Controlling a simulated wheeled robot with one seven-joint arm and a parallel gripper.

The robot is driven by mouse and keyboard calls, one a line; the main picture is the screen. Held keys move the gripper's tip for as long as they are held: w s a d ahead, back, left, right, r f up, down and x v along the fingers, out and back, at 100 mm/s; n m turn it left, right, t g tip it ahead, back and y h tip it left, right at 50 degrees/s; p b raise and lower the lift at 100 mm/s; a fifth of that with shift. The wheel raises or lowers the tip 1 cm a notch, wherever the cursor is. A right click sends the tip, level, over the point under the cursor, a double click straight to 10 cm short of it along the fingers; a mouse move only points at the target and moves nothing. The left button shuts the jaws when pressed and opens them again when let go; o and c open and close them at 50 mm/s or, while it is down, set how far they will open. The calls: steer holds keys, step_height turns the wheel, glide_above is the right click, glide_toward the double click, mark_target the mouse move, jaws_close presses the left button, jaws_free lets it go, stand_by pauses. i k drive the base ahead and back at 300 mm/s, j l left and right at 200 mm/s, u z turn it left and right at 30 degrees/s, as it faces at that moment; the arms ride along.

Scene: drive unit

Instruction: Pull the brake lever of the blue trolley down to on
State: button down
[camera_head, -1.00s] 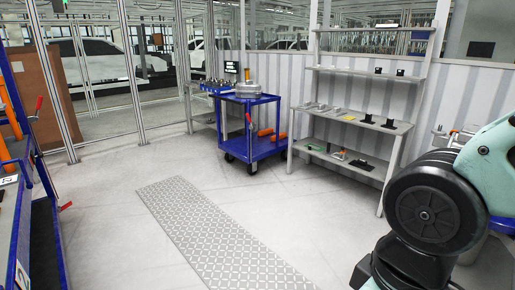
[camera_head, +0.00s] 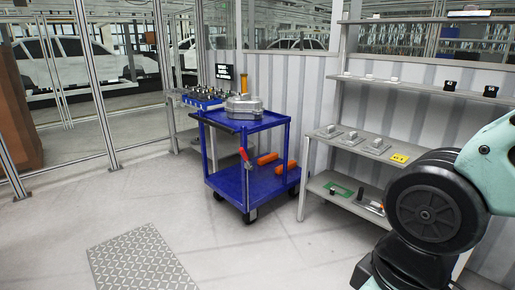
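The blue trolley (camera_head: 248,188) stands in the middle of the head view, clear of my arm. Its brake lever has a red handle (camera_head: 244,154) at the near side of the frame, tilted upward and slightly left from its pivot. The lever is small here, so its exact setting is hard to read. A grey metal housing (camera_head: 245,107) sits on the trolley's top shelf, and orange parts (camera_head: 268,158) lie on the lower shelf. My gripper is not in view; only teal and black links of my arm show at the right.
A grey shelf unit (camera_head: 348,145) with several small parts stands right of the trolley. A bench with a blue tray (camera_head: 200,100) is behind it. Glass partitions run along the left. The floor before the trolley is open, with a patterned floor plate (camera_head: 138,265).

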mark_target(243, 153)
steer(key=i, duration=3.3)
steer(key=z, duration=0.25)
